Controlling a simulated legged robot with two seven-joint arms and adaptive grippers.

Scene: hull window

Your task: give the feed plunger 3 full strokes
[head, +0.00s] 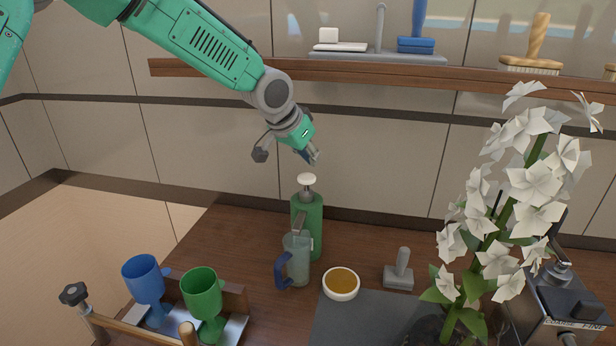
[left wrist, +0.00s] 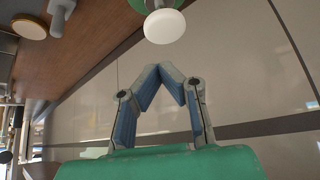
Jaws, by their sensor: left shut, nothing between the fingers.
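A green bottle (head: 307,225) stands upright on the wooden table, with a grey neck and a round white knob (head: 307,179) on top. The knob looks like the plunger and stands raised on its short stem. My left gripper (head: 314,158) is just above the knob, pointing down, fingertips together and empty. In the left wrist view the white knob (left wrist: 165,26) lies beyond the closed fingertips (left wrist: 167,72), with a gap between them. My right gripper is in neither view.
A glass mug (head: 297,260) stands in front of the bottle, beside an amber bowl (head: 341,284) and a grey tamper-like block (head: 399,276). Blue and green goblets (head: 203,295) are at front left. White flowers (head: 520,185) and a dark machine (head: 560,300) crowd the right. A shelf (head: 380,73) runs behind.

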